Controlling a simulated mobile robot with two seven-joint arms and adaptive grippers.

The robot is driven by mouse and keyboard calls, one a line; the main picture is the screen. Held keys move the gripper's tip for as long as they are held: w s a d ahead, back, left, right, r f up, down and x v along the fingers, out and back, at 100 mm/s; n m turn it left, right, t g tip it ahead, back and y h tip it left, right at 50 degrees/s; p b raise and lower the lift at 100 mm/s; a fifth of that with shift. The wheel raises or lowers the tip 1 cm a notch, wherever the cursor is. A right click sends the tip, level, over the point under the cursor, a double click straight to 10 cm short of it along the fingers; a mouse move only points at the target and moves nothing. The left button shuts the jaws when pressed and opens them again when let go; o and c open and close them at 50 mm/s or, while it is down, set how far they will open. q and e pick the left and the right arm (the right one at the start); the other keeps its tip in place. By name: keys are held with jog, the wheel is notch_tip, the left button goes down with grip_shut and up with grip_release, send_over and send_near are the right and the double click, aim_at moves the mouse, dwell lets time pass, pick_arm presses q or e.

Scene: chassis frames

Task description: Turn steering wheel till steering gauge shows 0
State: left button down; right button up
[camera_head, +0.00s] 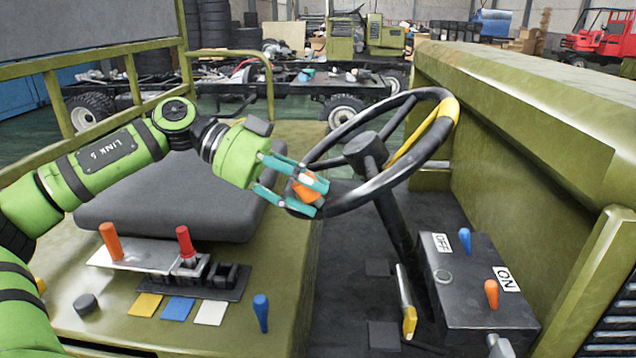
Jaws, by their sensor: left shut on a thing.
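The steering wheel (432,140) has a black rim with a yellow section at its upper right, and it sits tilted on a black column. My left gripper (308,190) comes in from the left and is shut on the wheel's rim at its lower left. An orange patch shows between the teal fingers, and they hide part of the rim there. I cannot make out a steering gauge or its reading. My right gripper is not in view.
A dark seat (170,205) lies left of the wheel. Orange (110,241) and red levers (185,242) stand in front of it. A black switch box (475,290) with OFF and ON labels stands right of the column. A green body panel (530,170) bounds the right side.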

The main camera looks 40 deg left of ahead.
pick_arm(q)
jog(key=shift+w+a+r, duration=0.1)
jog(key=shift+a+r, duration=0.05)
jog(key=c, duration=0.9)
grip_release()
jog(key=shift+o, duration=0.2)
jog(key=shift+w+a, duration=0.1)
jog(key=shift+w, duration=0.05)
jog(key=shift+f, duration=0.2)
jog(key=v, duration=1.2)
